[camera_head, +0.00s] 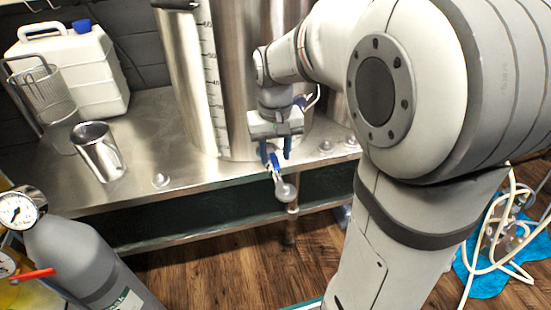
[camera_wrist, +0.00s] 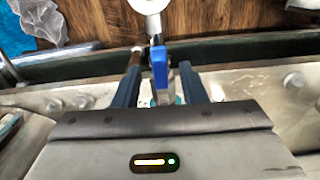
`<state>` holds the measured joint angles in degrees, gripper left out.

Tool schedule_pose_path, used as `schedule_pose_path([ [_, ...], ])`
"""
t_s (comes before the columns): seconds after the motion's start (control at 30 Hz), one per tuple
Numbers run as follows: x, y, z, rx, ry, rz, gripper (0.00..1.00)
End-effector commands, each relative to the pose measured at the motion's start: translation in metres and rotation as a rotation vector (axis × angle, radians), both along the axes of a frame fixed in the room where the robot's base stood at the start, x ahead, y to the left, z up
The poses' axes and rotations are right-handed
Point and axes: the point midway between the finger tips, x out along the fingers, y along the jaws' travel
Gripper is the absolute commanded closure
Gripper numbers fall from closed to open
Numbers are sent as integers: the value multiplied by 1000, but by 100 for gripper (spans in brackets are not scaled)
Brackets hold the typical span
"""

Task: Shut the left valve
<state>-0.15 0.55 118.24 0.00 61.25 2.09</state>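The valve has a blue handle (camera_wrist: 160,65) and a metal body with a round pale end (camera_head: 285,191). It sticks out at the front of a tall steel vessel (camera_head: 235,90) marked with a scale. My gripper (camera_head: 276,152) points down at the valve, close to the vessel's front. In the wrist view its two dark blue fingers (camera_wrist: 161,88) are apart, one on each side of the handle, with gaps visible. The fingers look open around the handle, and I see no firm contact. The gripper body hides part of the valve's base. No second valve is clearly visible.
The steel bench (camera_head: 160,195) holds a steel jug (camera_head: 98,152), a wire basket (camera_head: 45,95) and a white canister (camera_head: 80,70). A grey gas cylinder (camera_head: 80,260) with a gauge (camera_head: 18,211) stands front left. Hoses (camera_head: 490,255) lie on a blue cloth (camera_head: 485,280) at right.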

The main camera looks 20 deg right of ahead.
Motion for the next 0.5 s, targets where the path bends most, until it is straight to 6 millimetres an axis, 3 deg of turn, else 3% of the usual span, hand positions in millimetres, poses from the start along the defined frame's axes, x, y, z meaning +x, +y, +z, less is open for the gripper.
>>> schedule_pose_path([
  [0.1, 0, 0, -9, 0, -1, 0, 62],
  [0.37, 0, 0, -9, 0, -1, 0, 62],
  [0.5, 0, 0, -9, 0, -1, 0, 72],
])
